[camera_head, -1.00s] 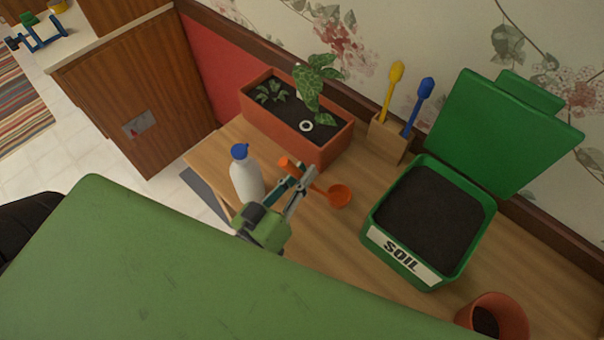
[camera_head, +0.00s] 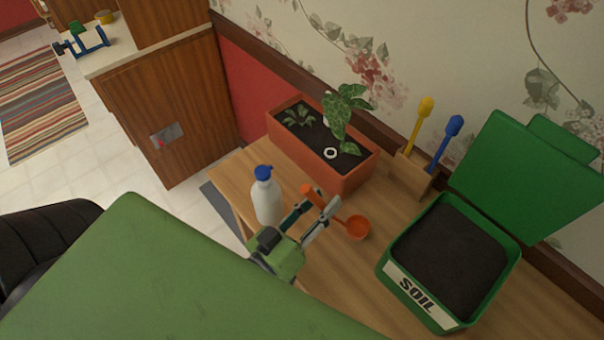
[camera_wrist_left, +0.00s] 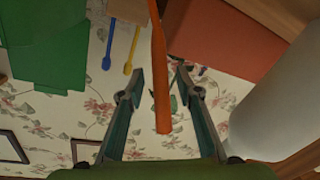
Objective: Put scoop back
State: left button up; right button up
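The orange scoop (camera_head: 358,228) is at the bench in the head view, its bowl to the right and its handle leaning up to the left. My left gripper (camera_head: 325,201) is at the handle. In the left wrist view the handle (camera_wrist_left: 160,85) runs between the two spread fingers (camera_wrist_left: 160,80), with a gap on each side. Whether the scoop touches the bench is unclear. A wooden holder (camera_head: 411,174) at the wall carries a yellow tool (camera_head: 420,118) and a blue tool (camera_head: 446,141). My right gripper is not seen.
A white bottle with a blue cap (camera_head: 267,197) stands close left of my gripper. A planter (camera_head: 347,183) is behind. An open green soil bin (camera_head: 497,292) stands to the right. Bare bench (camera_head: 335,272) shows between gripper and bin.

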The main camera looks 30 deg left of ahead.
pick_arm(q)
jog(key=s+a+b, duration=0.2)
jog(key=s, duration=0.9)
jog(key=shift+s+a, duration=0.15)
jog(key=shift+s, duration=0.05)
jog(key=shift+f, duration=0.1)
